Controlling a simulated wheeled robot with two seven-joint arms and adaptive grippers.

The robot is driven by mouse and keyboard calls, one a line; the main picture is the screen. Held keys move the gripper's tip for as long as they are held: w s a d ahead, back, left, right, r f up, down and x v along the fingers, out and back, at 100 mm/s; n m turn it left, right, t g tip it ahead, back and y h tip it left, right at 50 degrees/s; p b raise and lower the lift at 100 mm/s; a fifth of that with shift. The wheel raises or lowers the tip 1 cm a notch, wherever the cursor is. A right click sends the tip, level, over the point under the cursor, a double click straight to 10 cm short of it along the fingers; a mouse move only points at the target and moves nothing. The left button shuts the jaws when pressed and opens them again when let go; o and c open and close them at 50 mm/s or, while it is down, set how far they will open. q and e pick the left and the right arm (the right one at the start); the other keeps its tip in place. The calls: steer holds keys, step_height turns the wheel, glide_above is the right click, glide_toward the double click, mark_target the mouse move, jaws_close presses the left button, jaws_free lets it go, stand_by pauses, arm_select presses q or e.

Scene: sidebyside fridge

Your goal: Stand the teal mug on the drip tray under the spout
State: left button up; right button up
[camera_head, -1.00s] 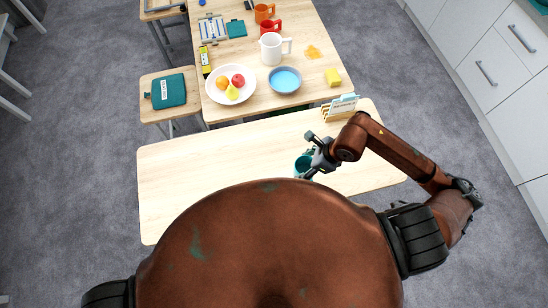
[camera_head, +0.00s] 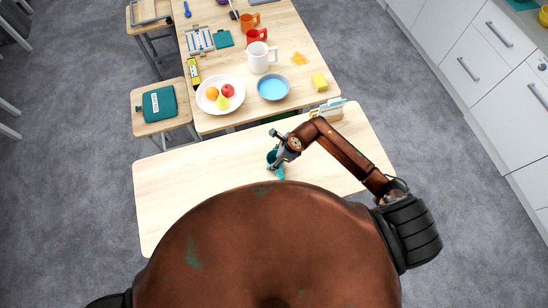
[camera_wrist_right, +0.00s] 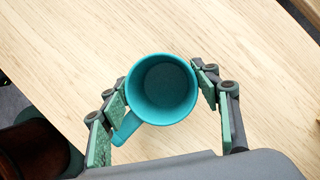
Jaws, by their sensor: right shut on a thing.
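The teal mug (camera_head: 271,157) is at my right gripper (camera_head: 279,155), over the near wooden table. In the right wrist view the mug (camera_wrist_right: 162,92) is seen from above, empty, its mouth toward the camera. The right gripper's fingers (camera_wrist_right: 165,110) are on either side of it and shut on it. Its handle points down and left, beside the left finger. I cannot tell whether the mug touches the tabletop. No drip tray or spout shows in any view. My left gripper is not in view.
The near table (camera_head: 190,190) is mostly clear, with a file holder (camera_head: 327,110) at its far right. The far table holds a fruit plate (camera_head: 207,101), a blue bowl (camera_head: 273,88), a white mug (camera_head: 260,58), a red mug (camera_head: 257,36) and a yellow sponge (camera_head: 320,82). White drawers (camera_head: 470,65) stand right.

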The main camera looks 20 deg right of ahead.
steer(key=shift+f, duration=0.35)
steer(key=shift+w+f, duration=0.1)
steer(key=o, duration=1.9)
